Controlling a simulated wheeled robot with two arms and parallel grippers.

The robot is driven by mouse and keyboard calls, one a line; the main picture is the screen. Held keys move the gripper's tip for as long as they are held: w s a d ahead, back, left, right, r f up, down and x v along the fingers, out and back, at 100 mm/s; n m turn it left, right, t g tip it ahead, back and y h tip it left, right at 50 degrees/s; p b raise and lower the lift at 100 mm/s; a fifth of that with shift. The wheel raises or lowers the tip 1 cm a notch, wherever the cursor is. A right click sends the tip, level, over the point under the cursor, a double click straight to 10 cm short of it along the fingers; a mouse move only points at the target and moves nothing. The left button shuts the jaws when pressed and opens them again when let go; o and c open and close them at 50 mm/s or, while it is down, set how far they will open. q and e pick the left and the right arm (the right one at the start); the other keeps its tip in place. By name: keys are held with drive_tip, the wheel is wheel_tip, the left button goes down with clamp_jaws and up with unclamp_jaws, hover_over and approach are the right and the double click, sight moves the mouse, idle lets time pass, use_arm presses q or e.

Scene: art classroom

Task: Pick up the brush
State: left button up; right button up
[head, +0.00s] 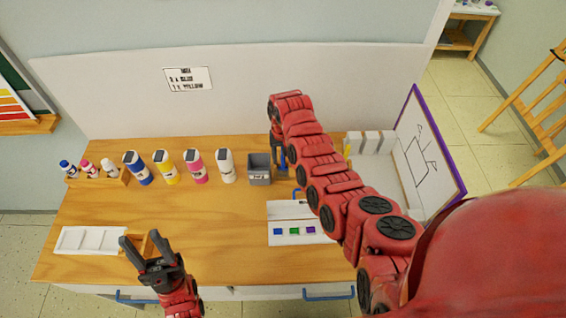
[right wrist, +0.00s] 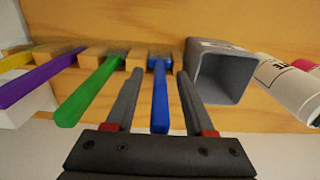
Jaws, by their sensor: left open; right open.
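Several brushes stand in a row in the right wrist view: a blue brush (right wrist: 160,98), a green brush (right wrist: 90,92), a purple brush (right wrist: 40,80) and a yellow brush (right wrist: 15,61). Their lower ends are at a wooden holder (right wrist: 136,58). My right gripper (right wrist: 161,74) is open, with one finger on each side of the blue brush handle and small gaps visible. In the head view, my right gripper (head: 283,163) is partly hidden by its arm, which also covers most of the brushes. My left gripper (head: 138,243) is open and empty over the table's front left.
A grey cup (right wrist: 222,75) stands close to the right finger; it also shows in the head view (head: 259,178). Paint bottles (head: 194,166) stand left of it. A white palette tray (head: 90,240) lies at front left. A whiteboard (head: 425,150) stands at right.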

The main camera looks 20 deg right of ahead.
sight(283, 168)
clamp_jaws()
drive_tip(key=shift+r, duration=0.1)
idle(0.4)
drive_tip(key=shift+r+b, duration=0.55)
drive_tip(key=shift+r, duration=0.2)
wheel_tip(283, 168, up, 7)
drive_tip(key=shift+f, duration=0.2)
drive_tip(key=shift+r+p, duration=0.3)
drive_tip(key=shift+r, duration=0.55)
